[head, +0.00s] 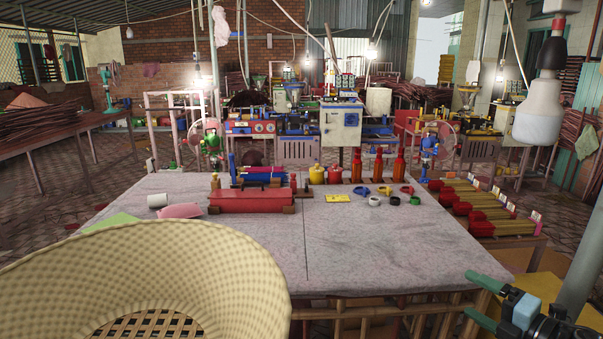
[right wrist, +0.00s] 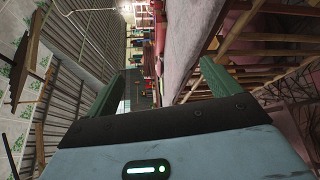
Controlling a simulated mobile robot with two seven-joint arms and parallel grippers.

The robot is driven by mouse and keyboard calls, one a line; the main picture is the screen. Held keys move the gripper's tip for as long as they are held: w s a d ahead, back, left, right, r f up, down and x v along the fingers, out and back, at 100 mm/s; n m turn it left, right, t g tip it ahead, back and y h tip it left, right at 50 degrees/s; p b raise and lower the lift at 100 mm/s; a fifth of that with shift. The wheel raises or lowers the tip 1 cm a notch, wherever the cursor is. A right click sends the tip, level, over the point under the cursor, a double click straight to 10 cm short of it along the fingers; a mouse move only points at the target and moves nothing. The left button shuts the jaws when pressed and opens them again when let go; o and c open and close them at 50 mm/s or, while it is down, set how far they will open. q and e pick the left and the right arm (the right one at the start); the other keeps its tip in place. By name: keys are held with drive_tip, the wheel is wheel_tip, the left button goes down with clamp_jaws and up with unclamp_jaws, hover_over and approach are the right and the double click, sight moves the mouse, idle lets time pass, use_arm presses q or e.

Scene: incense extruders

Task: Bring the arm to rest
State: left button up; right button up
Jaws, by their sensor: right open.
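My right gripper (head: 476,297) is at the lower right of the head view, beside the front right corner of the grey-topped table (head: 390,257). It is open and empty, with its two green fingers apart. In the right wrist view the fingers of my right gripper (right wrist: 160,85) stand wide apart with nothing between them. The table edge (right wrist: 190,45) runs beyond the fingers there. My left gripper is not in the head view.
A large woven basket (head: 200,275) fills the lower left. The table's front right is bare.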

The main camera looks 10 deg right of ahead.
drive_tip(key=s+a+f+m+g+h+p, duration=0.1)
drive_tip(key=s+a+f+m+h, duration=0.1)
drive_tip(key=s+a+f+m, duration=0.55)
drive_tip(key=s+a+f+m+g+h+p, duration=0.1)
drive_tip(key=s+a+f+m, duration=0.3)
drive_tip(key=s+f, duration=0.6)
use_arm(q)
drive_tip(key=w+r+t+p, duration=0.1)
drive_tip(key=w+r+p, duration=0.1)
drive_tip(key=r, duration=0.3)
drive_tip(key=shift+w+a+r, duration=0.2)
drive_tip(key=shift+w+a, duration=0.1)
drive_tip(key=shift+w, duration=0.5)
use_arm(e)
drive_tip(key=s+a+f+m+g, duration=0.1)
drive_tip(key=s+a+f+m, duration=0.2)
drive_tip(key=s, duration=0.3)
drive_tip(key=s+a+f+m+g, duration=0.2)
drive_tip(key=s+a+f+m, duration=0.2)
drive_tip(key=s, duration=0.1)
drive_tip(key=s+a+f+m+g+h, duration=0.1)
drive_tip(key=s+a+f+m, duration=0.2)
drive_tip(key=s, duration=0.3)
drive_tip(key=shift+s+a+f+m+g, duration=0.25)
drive_tip(key=shift+s+a+m+g, duration=0.15)
drive_tip(key=shift+m, duration=0.35)
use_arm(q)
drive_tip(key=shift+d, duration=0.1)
use_arm(e)
drive_tip(key=shift+d, duration=0.1)
